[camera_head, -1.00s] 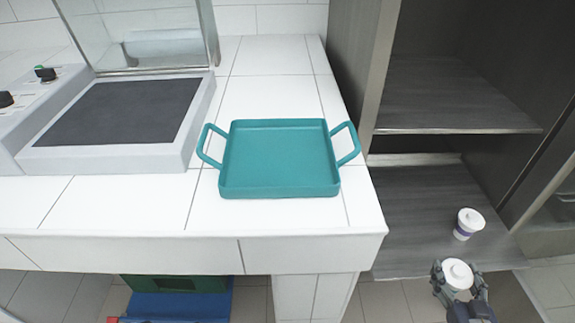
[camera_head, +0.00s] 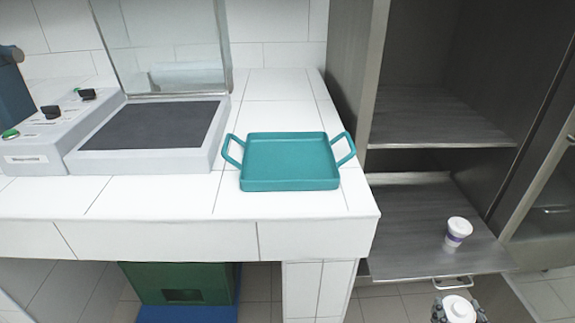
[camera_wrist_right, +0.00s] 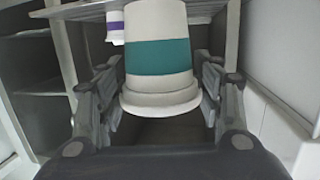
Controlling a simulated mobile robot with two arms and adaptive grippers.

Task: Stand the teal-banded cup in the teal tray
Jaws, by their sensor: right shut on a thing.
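The teal tray (camera_head: 290,184) lies empty on the white tiled counter, with a handle at each side. The teal-banded cup (camera_wrist_right: 158,58) is white with a teal band and sits between the fingers of my right gripper (camera_wrist_right: 160,92), which is shut on it. In the head view, only the white lid of this cup (camera_head: 458,308) and the tips of the right gripper (camera_head: 458,314) show at the bottom right edge. The cup is below and to the right of the tray, in front of the shelf. My left gripper is not in view.
A purple-banded cup (camera_head: 457,233) stands on the lower shelf (camera_head: 410,222) of the grey cabinet. A machine with a dark plate (camera_head: 150,135) and a glass panel stands left of the tray. A green crate (camera_head: 185,280) is under the counter. The counter's front edge lies before the tray.

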